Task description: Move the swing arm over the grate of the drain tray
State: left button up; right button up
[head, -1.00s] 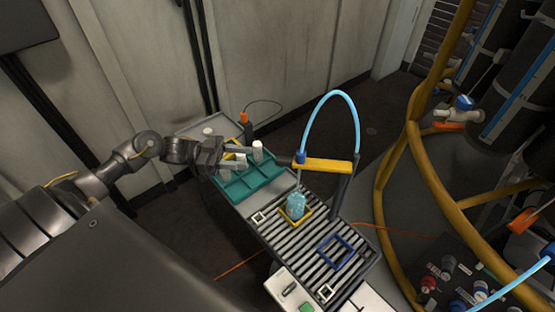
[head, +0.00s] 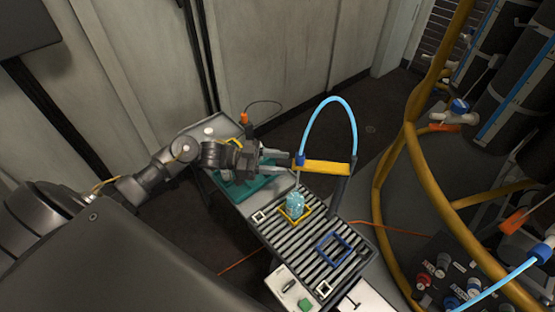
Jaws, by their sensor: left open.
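The swing arm (head: 326,168) is a yellow bar on a dark upright post at the right side of the drain tray. A light-blue hose loops up from its left end, where a blue fitting (head: 300,158) sits. The grate (head: 300,240) of the drain tray is a slatted surface. A pale blue bottle (head: 295,203) stands on it within a yellow square outline, below the bar's left end. My left gripper (head: 287,160) is open, its fingertips pointing right, close to the blue fitting. I cannot tell whether they touch it. My right gripper is not in view.
A teal tray (head: 245,192) lies behind the grate, partly hidden by my left gripper. A blue square outline (head: 335,249) marks a bare part of the grate. A green button (head: 305,304) is at the front. Yellow tubing (head: 414,170) rises at the right.

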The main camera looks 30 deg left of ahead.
pick_arm(q)
grip_shut()
dwell(0.3)
jog(key=shift+d, duration=0.1)
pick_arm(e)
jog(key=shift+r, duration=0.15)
